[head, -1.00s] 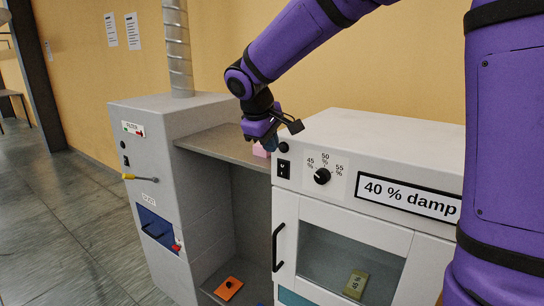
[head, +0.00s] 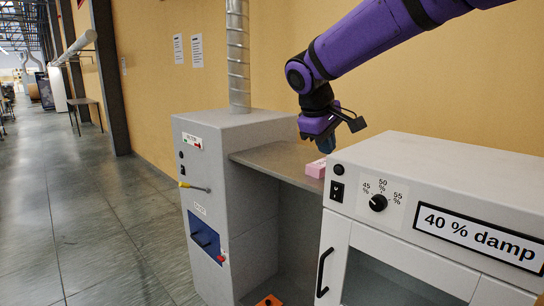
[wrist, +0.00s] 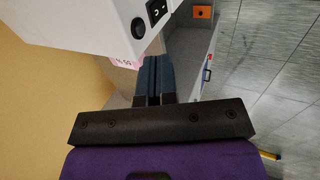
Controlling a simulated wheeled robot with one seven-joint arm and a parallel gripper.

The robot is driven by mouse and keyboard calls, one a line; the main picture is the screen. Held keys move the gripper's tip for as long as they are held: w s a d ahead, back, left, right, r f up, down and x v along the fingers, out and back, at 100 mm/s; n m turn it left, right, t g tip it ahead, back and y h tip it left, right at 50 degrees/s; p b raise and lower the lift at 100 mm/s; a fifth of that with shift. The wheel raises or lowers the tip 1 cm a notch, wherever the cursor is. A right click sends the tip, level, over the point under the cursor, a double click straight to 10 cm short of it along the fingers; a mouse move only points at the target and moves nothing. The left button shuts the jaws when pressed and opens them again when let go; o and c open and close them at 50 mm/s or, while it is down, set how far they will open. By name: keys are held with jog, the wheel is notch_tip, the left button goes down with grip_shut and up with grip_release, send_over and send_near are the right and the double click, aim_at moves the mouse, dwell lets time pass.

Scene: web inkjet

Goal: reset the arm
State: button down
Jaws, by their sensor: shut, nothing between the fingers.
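My purple arm reaches in from the upper right in the head view. My gripper (head: 326,146) hangs above the grey shelf between the two cabinets, left of the white cabinet's top. In the wrist view my gripper (wrist: 157,75) shows its two dark blue fingers side by side, shut with nothing between them. A pink block (head: 316,168) rests on the shelf below the gripper. It also shows in the wrist view (wrist: 127,64), partly hidden behind the fingers and the white cabinet.
The white cabinet (head: 440,165), labelled "40 % damp", has a switch and a knob and stands close right of the gripper. A grey cabinet (head: 225,185) with a yellow-tipped lever (head: 193,186) and a duct stands left. An orange plate (head: 269,300) lies low between them. Open floor lies left.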

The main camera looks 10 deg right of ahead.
jog(key=s+d+f+m+t+y, duration=0.1)
jog(key=s+d+m+y, duration=0.1)
jog(key=s, duration=1.2)
jog(key=s+d+f+m+t+y, duration=0.1)
jog(key=s+d+m, duration=0.4)
jog(key=s, duration=0.9)
jog(key=shift+s+d+y, duration=0.4)
jog(key=shift+d+y, duration=0.1)
jog(key=shift+f, duration=0.1)
